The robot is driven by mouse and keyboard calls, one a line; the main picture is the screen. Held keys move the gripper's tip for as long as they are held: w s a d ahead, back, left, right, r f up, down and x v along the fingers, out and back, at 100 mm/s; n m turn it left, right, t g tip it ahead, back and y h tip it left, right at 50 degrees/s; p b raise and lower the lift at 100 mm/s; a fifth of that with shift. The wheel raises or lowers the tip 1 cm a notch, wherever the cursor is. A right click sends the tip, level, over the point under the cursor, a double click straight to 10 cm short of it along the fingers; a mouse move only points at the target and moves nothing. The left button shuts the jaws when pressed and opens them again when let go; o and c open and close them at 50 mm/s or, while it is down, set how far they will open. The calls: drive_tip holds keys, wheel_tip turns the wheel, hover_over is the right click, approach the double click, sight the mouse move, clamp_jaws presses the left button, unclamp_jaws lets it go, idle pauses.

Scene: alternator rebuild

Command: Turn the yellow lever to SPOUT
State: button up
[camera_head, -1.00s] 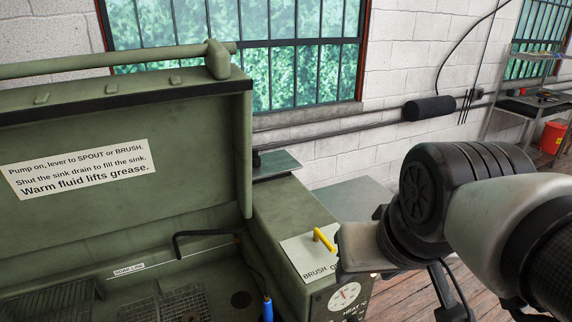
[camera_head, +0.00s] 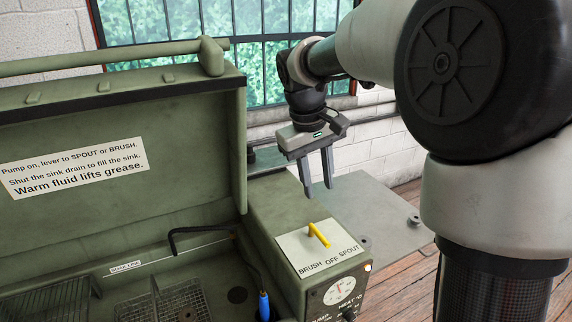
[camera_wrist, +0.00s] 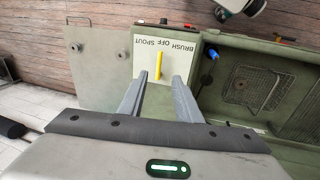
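The yellow lever (camera_head: 319,235) sits on a white label plate (camera_head: 300,256) on top of the green washer's side housing. The plate reads BRUSH, OFF, SPOUT, and the lever's free end points toward OFF. My gripper (camera_head: 320,191) is open and empty above and behind the lever, with its fingers pointing down. In the wrist view, the lever (camera_wrist: 159,66) shows between the two fingertips (camera_wrist: 160,77), beyond them and apart from them. The plate (camera_wrist: 146,62) is upside down there.
The green sink (camera_head: 110,310) with its raised lid (camera_head: 190,150) stands at left. A blue-handled brush (camera_head: 264,304) and black spout pipe (camera_head: 205,229) are near the housing. A gauge (camera_head: 340,291) is on the front. A grey flat surface (camera_head: 375,210) lies to the right.

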drive_tip(key=w+f, duration=0.2)
approach(323, 237)
drive_tip(key=x, duration=0.7)
drive_tip(key=shift+f, duration=0.4)
drive_tip(key=shift+c, duration=0.4)
clamp_jaws()
